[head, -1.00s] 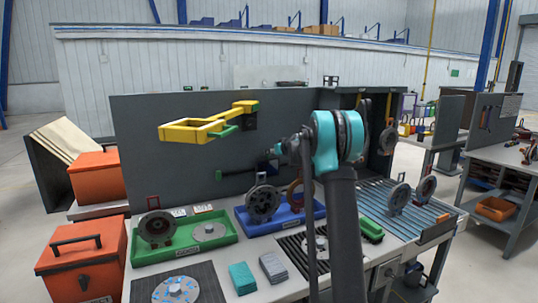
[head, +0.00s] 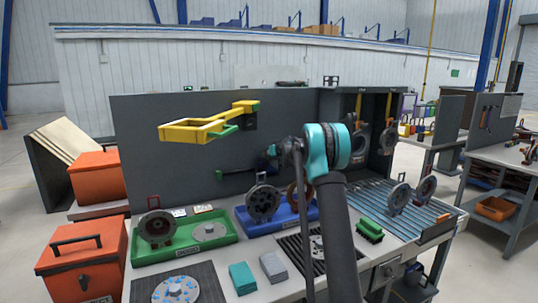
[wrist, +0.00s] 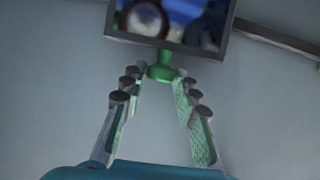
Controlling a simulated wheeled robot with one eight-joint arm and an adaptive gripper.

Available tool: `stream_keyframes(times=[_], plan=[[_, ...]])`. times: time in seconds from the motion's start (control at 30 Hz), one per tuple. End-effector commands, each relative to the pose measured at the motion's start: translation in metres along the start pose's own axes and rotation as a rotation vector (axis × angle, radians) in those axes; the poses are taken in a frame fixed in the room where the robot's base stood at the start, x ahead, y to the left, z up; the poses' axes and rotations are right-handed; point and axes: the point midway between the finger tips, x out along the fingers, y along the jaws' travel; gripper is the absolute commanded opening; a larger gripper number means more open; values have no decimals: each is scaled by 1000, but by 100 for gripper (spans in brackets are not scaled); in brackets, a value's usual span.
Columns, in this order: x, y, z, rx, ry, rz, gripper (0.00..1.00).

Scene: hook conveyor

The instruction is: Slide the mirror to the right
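The mirror (wrist: 172,22) shows at the top of the wrist view as a dark-framed panel with a blurred reflection. A green knob (wrist: 162,68) sticks out from its lower edge. My gripper (wrist: 158,80) is open, with one finger on each side of the knob near the fingertips. I cannot tell if either finger touches it. A dark rail (wrist: 278,40) runs from the mirror to the right in the wrist view. In the head view, the rail's green end (head: 219,175) shows on the grey back panel, and my arm hides most of the mirror and gripper.
A yellow hook frame (head: 190,134) with a green handle juts from the panel above. Below stand a green tray (head: 215,242) and a blue tray (head: 312,219) with round metal parts. A green brush (head: 369,231) lies right of my arm. Orange toolboxes (head: 82,262) stand left.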

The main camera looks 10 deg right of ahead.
Motion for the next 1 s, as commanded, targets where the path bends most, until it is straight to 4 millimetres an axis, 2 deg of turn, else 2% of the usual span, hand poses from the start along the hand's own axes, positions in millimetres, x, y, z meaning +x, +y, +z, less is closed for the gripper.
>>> stream_keyframes(times=[0.03,0.2,0.5,0.63,0.77,1.0], plan=[[0,0,0,0,0,0,20],[0,0,0,0,0,0,0],[0,1,0,0,0,0,0],[0,10,0,2,1,1,0],[0,33,0,3,0,3,0],[0,98,0,3,1,5,0]])
